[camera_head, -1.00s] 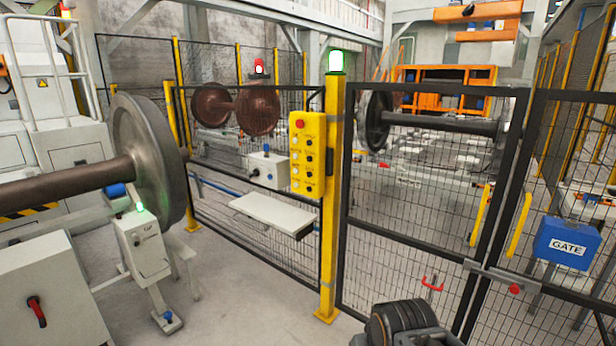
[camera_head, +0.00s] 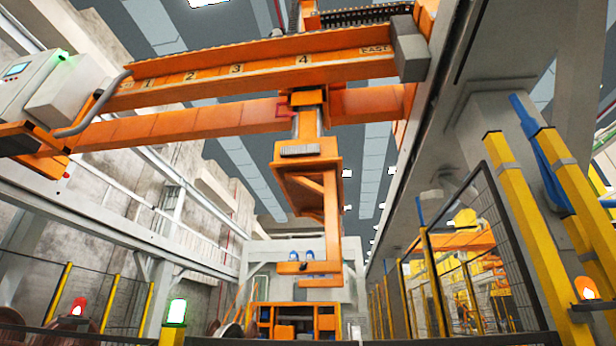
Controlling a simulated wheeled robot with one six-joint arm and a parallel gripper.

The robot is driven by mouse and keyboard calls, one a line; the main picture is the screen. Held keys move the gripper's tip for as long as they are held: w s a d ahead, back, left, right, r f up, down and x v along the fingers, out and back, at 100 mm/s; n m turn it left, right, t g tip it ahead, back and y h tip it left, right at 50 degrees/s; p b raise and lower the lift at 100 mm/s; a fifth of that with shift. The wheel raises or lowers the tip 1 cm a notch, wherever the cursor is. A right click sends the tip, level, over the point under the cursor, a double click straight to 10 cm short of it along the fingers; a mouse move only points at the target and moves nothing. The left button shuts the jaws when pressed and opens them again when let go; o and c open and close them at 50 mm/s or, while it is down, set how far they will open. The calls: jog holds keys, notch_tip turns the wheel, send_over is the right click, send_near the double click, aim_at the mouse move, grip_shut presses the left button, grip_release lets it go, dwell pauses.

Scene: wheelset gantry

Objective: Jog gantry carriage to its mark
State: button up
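The orange gantry beam (camera_head: 190,82) crosses the top of the view, with the numbers 1, 2, 3 and 4 along it and the word EAST near its right end. The gantry carriage (camera_head: 308,125) is an orange and grey unit hanging under the beam, roughly below and slightly right of the 4. A red outlined shape (camera_head: 283,108) shows on the rear beam just left of the carriage; I cannot tell what it is. An orange mast with a hook-shaped lifting arm (camera_head: 318,268) hangs below the carriage. My gripper is not in view. The pendant panel is not in view.
A green-lit beacon (camera_head: 176,312) stands at the lower left. A red beacon (camera_head: 78,306) and an orange-red beacon (camera_head: 586,288) are also lit. Mesh fencing with yellow posts (camera_head: 522,228) runs along the right. An orange rack (camera_head: 296,320) stands at the back.

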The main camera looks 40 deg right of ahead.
grip_shut()
dwell(1.6)
